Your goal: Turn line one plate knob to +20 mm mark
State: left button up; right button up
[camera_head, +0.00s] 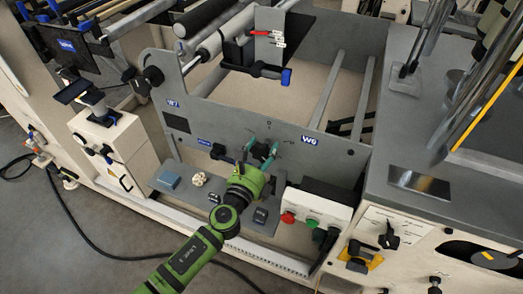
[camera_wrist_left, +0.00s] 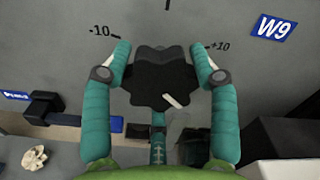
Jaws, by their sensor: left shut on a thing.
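The plate knob (camera_wrist_left: 158,77) is black and lobed, on a grey panel (camera_wrist_left: 215,22). It carries a short slanted white line on its lower right part. Around it the panel has a -10 mark (camera_wrist_left: 98,31) at upper left, a tick at the top and a +10 mark (camera_wrist_left: 219,46) at upper right. No +20 mark can be read. My left gripper (camera_wrist_left: 162,62) has its teal fingers on either side of the knob, shut on it. In the head view my left gripper (camera_head: 262,153) is at the panel and largely hides the knob. My right gripper is not in view.
A blue W9 label (camera_head: 310,141) is right of the knob. A white box (camera_head: 312,209) with red and green buttons stands close to the right of my left gripper.

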pick_arm(q)
jog(key=m, duration=0.3)
jog(key=shift+s+d+f, duration=0.2)
jog(key=shift+d+f, duration=0.05)
jog(key=shift+f, duration=0.05)
jog(key=shift+m+p, duration=0.3)
jog(key=shift+m, duration=0.1)
jog(key=shift+s+a+f, duration=0.1)
jog(key=shift+f, duration=0.15)
jog(key=o, duration=1)
jog(key=shift+c, duration=0.2)
jog(key=shift+o, duration=0.9)
jog(key=shift+w, duration=0.2)
jog(key=shift+r, duration=0.1)
